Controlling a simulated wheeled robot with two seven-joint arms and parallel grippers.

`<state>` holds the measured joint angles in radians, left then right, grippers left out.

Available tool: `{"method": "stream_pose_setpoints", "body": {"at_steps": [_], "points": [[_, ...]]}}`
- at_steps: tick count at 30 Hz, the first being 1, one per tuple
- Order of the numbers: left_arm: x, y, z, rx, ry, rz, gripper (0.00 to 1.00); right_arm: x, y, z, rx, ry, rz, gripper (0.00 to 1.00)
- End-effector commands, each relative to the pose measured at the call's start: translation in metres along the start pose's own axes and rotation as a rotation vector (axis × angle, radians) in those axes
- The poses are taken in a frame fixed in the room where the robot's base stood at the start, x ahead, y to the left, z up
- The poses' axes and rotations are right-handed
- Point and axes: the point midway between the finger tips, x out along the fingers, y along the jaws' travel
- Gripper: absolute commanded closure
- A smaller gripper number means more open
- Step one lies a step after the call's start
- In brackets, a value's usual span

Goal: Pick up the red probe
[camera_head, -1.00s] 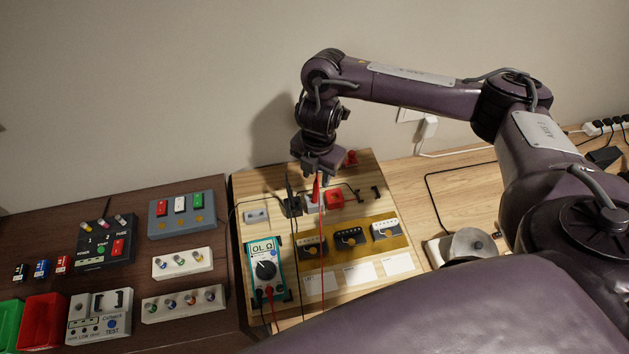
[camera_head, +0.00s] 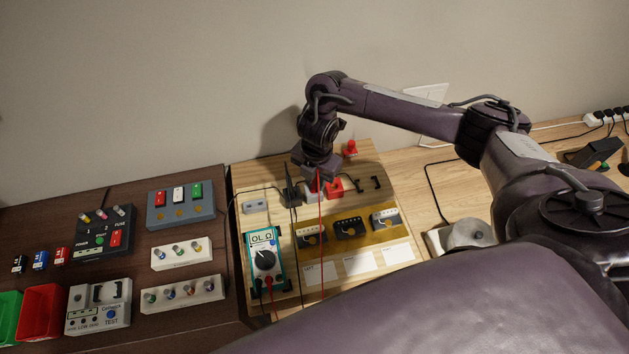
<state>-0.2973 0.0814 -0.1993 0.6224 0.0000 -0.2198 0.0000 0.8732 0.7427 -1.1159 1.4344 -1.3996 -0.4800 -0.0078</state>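The red probe (camera_head: 318,186) stands upright at the back of the light wooden board, and a thin red lead hangs from it toward the front. The multimeter (camera_head: 264,260), teal-edged and reading OL Ω, lies at the board's front left. My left gripper is not in view.
A red block (camera_head: 335,188) sits close to the right of the probe. Pickup-like parts lie on a mustard strip (camera_head: 372,246) in front. A red knob (camera_head: 349,148) stands behind. Left, a dark table holds switch boxes, a grey tester (camera_head: 98,306) and a red bin (camera_head: 42,312).

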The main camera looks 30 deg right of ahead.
Motion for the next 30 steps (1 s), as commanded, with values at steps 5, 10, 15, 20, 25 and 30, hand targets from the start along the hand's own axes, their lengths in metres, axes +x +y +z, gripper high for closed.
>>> {"method": "stream_pose_setpoints", "body": {"at_steps": [5, 10, 15, 20, 25, 30], "points": [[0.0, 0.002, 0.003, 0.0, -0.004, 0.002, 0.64, 0.0, 0.0, 0.0, 0.0, 0.0, 0.0, 1.0], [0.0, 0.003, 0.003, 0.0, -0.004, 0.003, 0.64, 0.0, 0.0, 0.0, 0.001, 0.0, 0.0, 1.0], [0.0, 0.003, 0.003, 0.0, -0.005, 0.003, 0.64, -0.002, 0.0, 0.001, 0.0, -0.001, 0.001, 1.0], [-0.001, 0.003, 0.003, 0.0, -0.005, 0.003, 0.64, -0.013, 0.001, 0.001, 0.0, -0.001, 0.002, 1.0], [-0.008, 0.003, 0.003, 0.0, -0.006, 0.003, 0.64, -0.044, 0.003, 0.002, -0.001, -0.004, 0.006, 1.0], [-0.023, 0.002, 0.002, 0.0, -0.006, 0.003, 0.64, -0.086, 0.005, 0.002, -0.003, -0.006, 0.006, 1.0]]}}
